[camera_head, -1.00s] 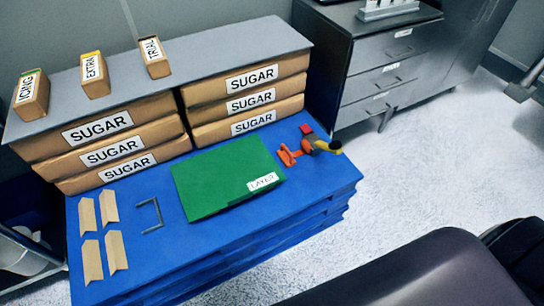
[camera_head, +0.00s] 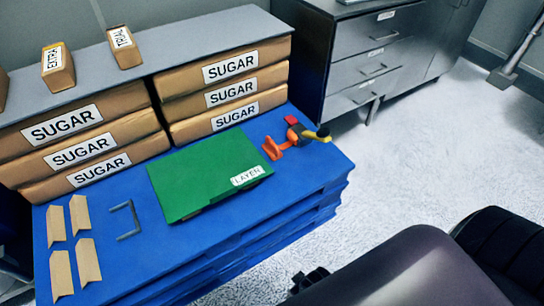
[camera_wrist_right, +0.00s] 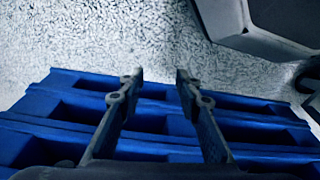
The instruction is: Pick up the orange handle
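An orange handle-shaped part (camera_head: 273,149) lies at the right end of the blue pallet stack's top (camera_head: 300,175). It sits against or beside a small piece with red, dark and yellow parts (camera_head: 305,133); I cannot tell if they are joined. My right gripper (camera_wrist_right: 158,78) is open and empty in the right wrist view, in front of the blue pallet edges. Its dark tip also shows at the bottom of the head view (camera_head: 309,281), well below and apart from the orange part. My left gripper is not in view.
A green board labelled LAYER (camera_head: 205,170) lies left of the orange part. Sugar bags (camera_head: 228,92) are stacked behind. A grey bracket (camera_head: 122,220) and several cardboard pieces (camera_head: 88,262) lie at left. A drawer cabinet (camera_head: 365,65) stands behind right. The floor (camera_head: 420,130) at right is clear.

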